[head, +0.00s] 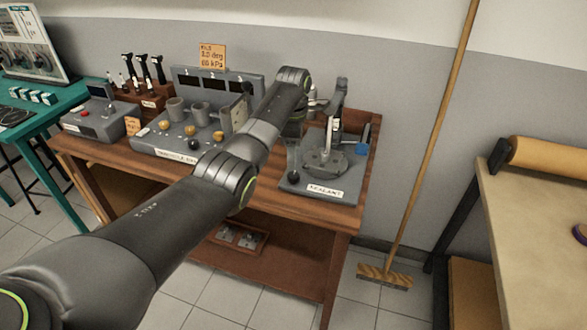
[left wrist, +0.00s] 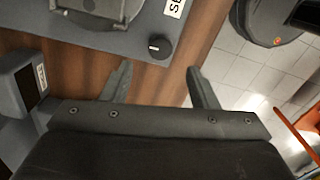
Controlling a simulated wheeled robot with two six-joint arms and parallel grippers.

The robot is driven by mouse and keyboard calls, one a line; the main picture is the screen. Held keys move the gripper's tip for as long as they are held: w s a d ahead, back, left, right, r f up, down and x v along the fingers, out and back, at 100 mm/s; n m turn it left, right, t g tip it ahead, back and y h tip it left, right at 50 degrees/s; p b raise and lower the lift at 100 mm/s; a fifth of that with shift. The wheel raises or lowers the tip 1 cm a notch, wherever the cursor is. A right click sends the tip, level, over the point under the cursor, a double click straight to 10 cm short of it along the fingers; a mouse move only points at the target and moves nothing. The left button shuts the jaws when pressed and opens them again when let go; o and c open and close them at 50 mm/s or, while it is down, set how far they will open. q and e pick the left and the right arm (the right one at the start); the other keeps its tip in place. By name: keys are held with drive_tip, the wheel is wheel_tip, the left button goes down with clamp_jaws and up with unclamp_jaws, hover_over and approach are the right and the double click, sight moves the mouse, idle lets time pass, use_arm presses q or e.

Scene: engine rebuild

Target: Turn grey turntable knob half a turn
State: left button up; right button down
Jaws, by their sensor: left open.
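The turntable knob (left wrist: 160,47) is a small dark grey round knob with a white mark. It sits near a corner of the grey sealant base (left wrist: 140,25), beside the white label (left wrist: 176,7). In the head view the label (head: 325,190) is on the front of that base, and the grey turntable (head: 325,162) is behind it. My left gripper (left wrist: 158,75) is open and empty. Its fingertips are apart, just short of the knob, which lies ahead and between their lines. In the head view my own forearm hides the fingertips. My right gripper is not in view.
A grey console (head: 185,140) with cups and knobs stands left of the sealant base on the wooden table (head: 290,212). A broom (head: 385,275) leans on the wall. A workbench (head: 545,215) stands at the right.

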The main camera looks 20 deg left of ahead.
sight(293, 175)
use_arm(q)
wheel_tip(293, 175, down, 6)
drive_tip(key=shift+f, duration=0.7)
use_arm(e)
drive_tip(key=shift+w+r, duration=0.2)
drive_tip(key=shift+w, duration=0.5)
use_arm(q)
drive_tip(key=shift+c, duration=0.3)
drive_tip(key=c, duration=0.9)
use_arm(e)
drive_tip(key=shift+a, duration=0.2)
